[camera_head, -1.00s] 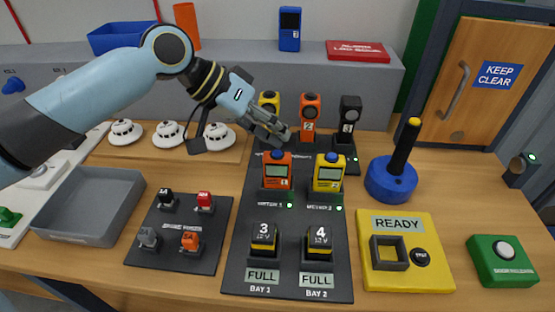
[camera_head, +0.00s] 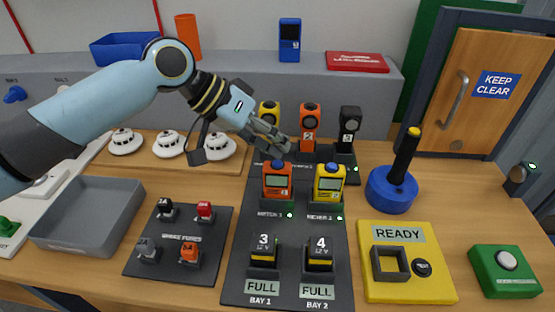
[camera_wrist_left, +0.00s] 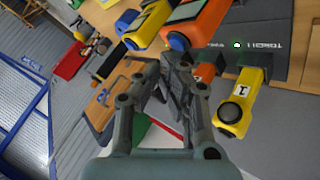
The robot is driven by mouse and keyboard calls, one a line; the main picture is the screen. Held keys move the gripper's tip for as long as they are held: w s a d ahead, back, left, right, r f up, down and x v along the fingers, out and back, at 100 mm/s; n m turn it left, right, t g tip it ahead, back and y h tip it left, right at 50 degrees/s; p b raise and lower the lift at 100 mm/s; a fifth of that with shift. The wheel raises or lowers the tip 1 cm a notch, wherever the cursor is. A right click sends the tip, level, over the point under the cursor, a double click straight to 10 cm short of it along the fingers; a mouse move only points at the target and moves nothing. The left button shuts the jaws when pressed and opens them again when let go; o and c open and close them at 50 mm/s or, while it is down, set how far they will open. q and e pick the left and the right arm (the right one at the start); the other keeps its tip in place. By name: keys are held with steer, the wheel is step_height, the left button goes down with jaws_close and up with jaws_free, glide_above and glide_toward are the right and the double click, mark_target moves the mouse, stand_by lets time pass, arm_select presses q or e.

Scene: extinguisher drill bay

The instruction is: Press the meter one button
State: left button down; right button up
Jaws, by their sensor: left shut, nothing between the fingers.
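The orange meter one (camera_head: 277,182) stands upright in its dock on the dark board, with a grey screen on its face and a blue cap on top. The yellow meter two (camera_head: 329,183) stands to its right. My left gripper (camera_head: 284,147) is shut and empty, its fingertips just above and behind the top of meter one. In the left wrist view the shut fingers (camera_wrist_left: 178,62) are close to the blue cap of the orange meter (camera_wrist_left: 190,28); whether they touch I cannot tell. My right gripper is in neither view.
Torches stand behind the meters: a yellow one (camera_head: 268,112), an orange one (camera_head: 310,127) and a black one (camera_head: 349,130). Batteries sit in bays (camera_head: 263,250) in front. A blue joystick base (camera_head: 391,190) and yellow READY box (camera_head: 406,287) are to the right.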

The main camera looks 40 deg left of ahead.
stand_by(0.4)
arm_select(q)
steer(key=shift+f, duration=0.55)
stand_by(0.4)
steer(key=shift+r+p, duration=0.55)
step_height(320, 180, up, 6)
steer(key=p, duration=0.6)
